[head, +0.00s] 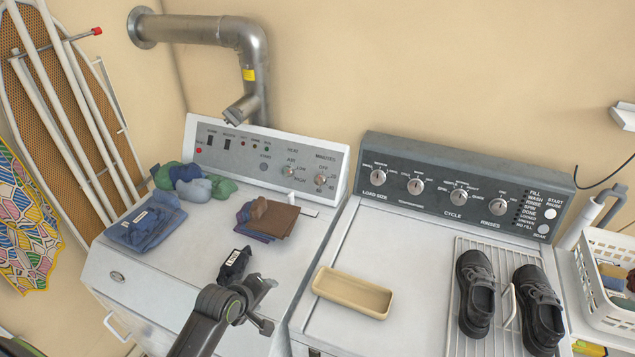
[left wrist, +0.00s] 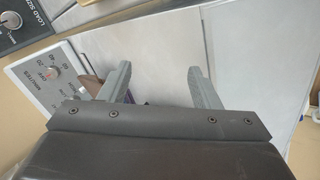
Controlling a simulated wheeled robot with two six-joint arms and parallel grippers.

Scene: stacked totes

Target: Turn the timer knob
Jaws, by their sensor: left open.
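The timer knob (head: 320,178) is a small metallic round knob under the word MINUTES, at the right end of the left machine's light control panel (head: 212,160). In the left wrist view the knob (left wrist: 45,72) shows at the left, with number marks around it. Another similar knob (head: 290,170), labelled HEAT, sits to its left. My left gripper (head: 267,305) is above the front of the left machine, well apart from the knob. In the left wrist view its two fingers (left wrist: 157,75) are spread with nothing held between them. My right gripper is not in view.
Folded brown and purple cloths (head: 268,218) lie on the left machine below the panel. Blue jeans (head: 146,222) and bundled socks (head: 188,183) lie farther left. The right machine bears a beige tray (head: 352,293) and black shoes (head: 476,293) on a rack.

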